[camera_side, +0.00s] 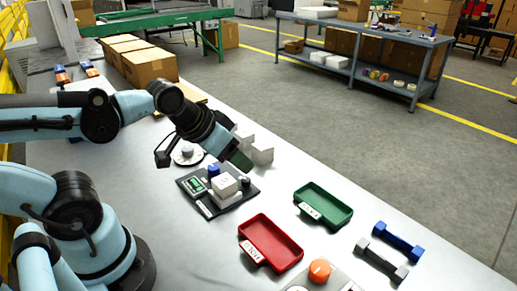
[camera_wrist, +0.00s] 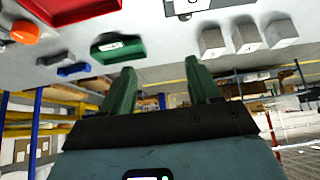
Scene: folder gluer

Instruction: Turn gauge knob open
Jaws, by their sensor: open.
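A black gauge plate (camera_side: 233,199) lies on the table in the side view, with a green display (camera_side: 194,184), a blue knob-like part (camera_side: 213,169) and white blocks (camera_side: 225,186) on it. Behind it is a round white dial (camera_side: 188,154) with a dark centre, partly hidden by my arm. I cannot tell which of these is the gauge knob. My gripper (camera_side: 241,160) is in the air, to the right of the dial and apart from it. In the wrist view my gripper (camera_wrist: 161,82) shows two spread green fingers with nothing between them. Only a dark plate edge (camera_wrist: 205,7) shows there.
Pale blocks (camera_side: 262,153) stand close to my gripper; they also show in the wrist view (camera_wrist: 246,38). A green tray (camera_side: 337,214), a red tray (camera_side: 287,252), an orange button (camera_side: 319,270) and blue (camera_side: 398,240) and grey (camera_side: 381,261) handles lie nearer the front. Cardboard boxes (camera_side: 150,66) stand behind.

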